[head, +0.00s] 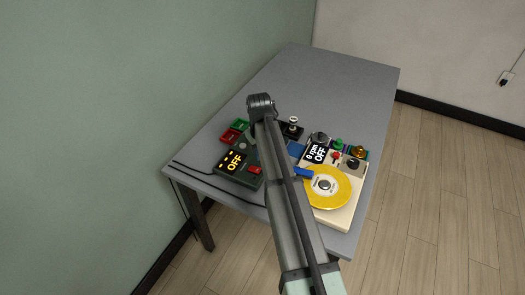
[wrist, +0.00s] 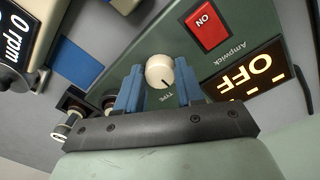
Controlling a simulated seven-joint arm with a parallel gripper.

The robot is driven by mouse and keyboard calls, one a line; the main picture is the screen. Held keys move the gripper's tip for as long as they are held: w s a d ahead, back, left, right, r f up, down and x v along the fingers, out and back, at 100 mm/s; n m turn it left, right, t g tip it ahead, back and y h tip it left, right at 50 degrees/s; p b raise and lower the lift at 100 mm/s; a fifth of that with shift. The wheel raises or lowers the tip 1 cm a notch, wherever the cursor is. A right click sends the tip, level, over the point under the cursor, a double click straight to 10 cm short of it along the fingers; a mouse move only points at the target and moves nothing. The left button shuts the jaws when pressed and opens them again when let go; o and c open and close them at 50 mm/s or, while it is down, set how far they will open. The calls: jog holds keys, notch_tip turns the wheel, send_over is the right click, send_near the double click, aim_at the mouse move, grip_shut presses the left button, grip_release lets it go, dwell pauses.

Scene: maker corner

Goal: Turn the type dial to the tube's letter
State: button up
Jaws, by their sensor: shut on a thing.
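The type dial (wrist: 160,70) is a round cream knob with a dark pointer line, on the green Ampwick box (wrist: 196,55). The line points down toward the "TYPE" label in the wrist view. My gripper (wrist: 160,82) has its blue fingers shut on the dial, one on each side. In the head view my arm hides the dial; the green box (head: 227,172) shows left of the arm. Its display (wrist: 245,72) reads OFF. No dial letters can be read. A small glassy cylinder (wrist: 62,131) at the wrist view's lower left may be the tube; its letter cannot be read.
A red ON switch (wrist: 207,27) sits beside the dial. In the head view, a cream unit with a yellow disc (head: 340,190) stands right of my arm. Red and green boxes (head: 236,129) are at left. The far tabletop (head: 335,75) is clear.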

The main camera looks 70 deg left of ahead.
dwell(0.4)
jog(key=o, duration=1)
jog(key=shift+o, duration=0.2)
jog(key=shift+r, duration=0.1)
notch_tip(320, 180, up, 14)
jog(key=shift+s+f, duration=0.2)
jog(key=shift+s, duration=0.2)
jog(key=shift+d, duration=0.1)
